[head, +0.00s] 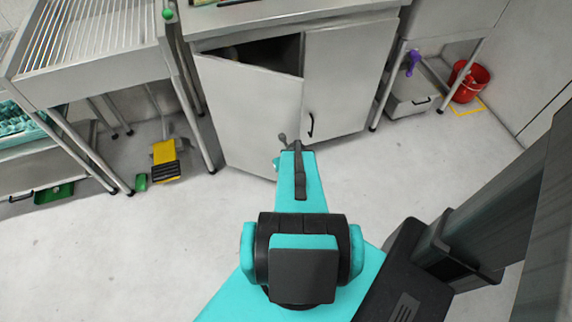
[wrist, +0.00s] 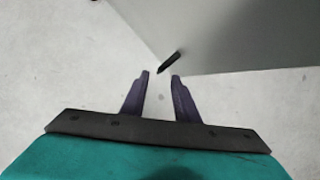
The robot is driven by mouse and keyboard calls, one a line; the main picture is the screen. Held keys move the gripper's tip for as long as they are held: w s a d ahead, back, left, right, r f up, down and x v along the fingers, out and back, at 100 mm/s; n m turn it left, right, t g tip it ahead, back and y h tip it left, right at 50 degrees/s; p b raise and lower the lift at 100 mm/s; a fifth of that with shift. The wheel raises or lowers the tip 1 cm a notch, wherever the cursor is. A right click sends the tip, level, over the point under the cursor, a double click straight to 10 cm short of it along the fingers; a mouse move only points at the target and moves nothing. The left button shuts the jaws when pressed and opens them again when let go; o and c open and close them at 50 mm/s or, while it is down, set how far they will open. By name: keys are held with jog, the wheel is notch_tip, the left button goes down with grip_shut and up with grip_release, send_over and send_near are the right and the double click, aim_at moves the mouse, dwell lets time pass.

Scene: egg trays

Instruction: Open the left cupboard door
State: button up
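The left cupboard door (head: 248,105) stands ajar, its right edge swung out towards me, with a dark gap above it. The right cupboard door (head: 345,80) is shut and has a black handle (head: 311,124). My gripper (head: 290,143) is at the free edge of the left door, low down in the head view. In the wrist view my gripper (wrist: 160,78) has its two dark fingers apart with nothing between them. A short dark handle (wrist: 168,62) on the grey door (wrist: 235,35) lies just beyond the fingertips. I cannot tell whether the gripper touches the door.
A metal rack table (head: 90,45) stands at the left, with a yellow and black pedal (head: 165,158) on the floor beside its leg. A red bucket (head: 468,82) and a grey bin (head: 412,95) are at the right. The floor (head: 120,235) before the cupboard is clear.

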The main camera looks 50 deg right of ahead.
jog(key=p+v, duration=0.6)
jog(key=p, duration=0.1)
jog(key=shift+p, duration=0.3)
jog(key=shift+r, duration=0.1)
jog(key=shift+c, duration=0.3)
